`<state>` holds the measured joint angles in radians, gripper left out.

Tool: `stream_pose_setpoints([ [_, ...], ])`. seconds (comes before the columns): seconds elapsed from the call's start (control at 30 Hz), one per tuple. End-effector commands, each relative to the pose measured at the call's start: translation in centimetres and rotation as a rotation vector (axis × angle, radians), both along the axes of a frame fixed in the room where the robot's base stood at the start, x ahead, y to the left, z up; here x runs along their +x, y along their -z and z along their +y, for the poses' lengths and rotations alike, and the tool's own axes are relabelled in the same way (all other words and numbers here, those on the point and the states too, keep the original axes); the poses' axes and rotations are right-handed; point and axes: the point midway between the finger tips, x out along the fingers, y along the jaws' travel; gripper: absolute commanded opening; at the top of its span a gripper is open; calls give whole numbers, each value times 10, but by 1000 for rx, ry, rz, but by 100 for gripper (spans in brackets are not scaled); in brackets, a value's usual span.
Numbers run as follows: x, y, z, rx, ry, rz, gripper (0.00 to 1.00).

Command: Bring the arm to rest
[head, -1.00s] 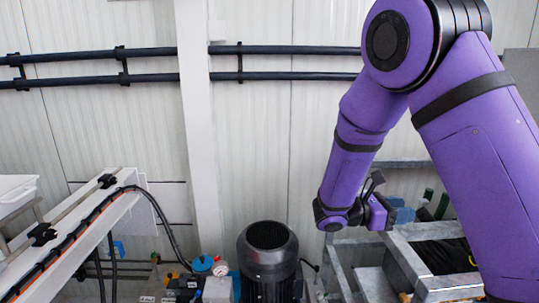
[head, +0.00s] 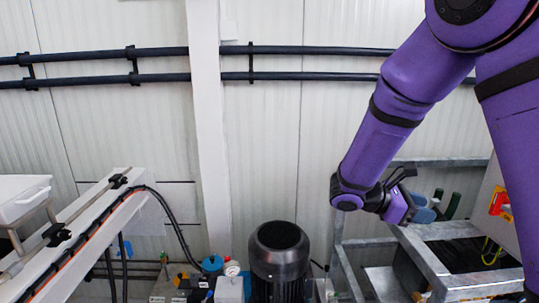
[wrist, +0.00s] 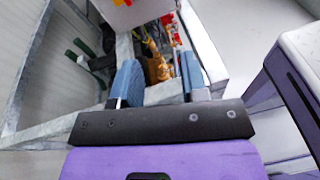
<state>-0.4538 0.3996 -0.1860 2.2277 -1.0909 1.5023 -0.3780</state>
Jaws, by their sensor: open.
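My purple arm (head: 385,130) reaches in from the upper right of the head view and bends down to the wrist. My gripper (head: 430,210) hangs at the right, beside a grey metal frame, and points right. In the wrist view my gripper (wrist: 158,80) shows two blue-grey fingers standing apart with nothing between them. Beyond the fingers, orange and yellow parts inside the frame show through the gap. In the head view the fingertips are small and partly hard to make out.
The grey metal frame (head: 415,243) stands below and right of my gripper. A dark motor (head: 279,255) stands at the bottom middle. A white beam with cables (head: 85,225) and a white tray (head: 22,197) are at the left. Black pipes (head: 300,76) run along the wall.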

Motion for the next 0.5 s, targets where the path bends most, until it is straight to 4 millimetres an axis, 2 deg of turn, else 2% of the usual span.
stream_pose_setpoints([
  [0.17, -26, -17, -10, 135, 95, -108, 40],
  [0.3, -54, -32, -17, 282, 201, -235, 40],
  [0.5, -93, -51, -17, 491, 347, -429, 40],
])
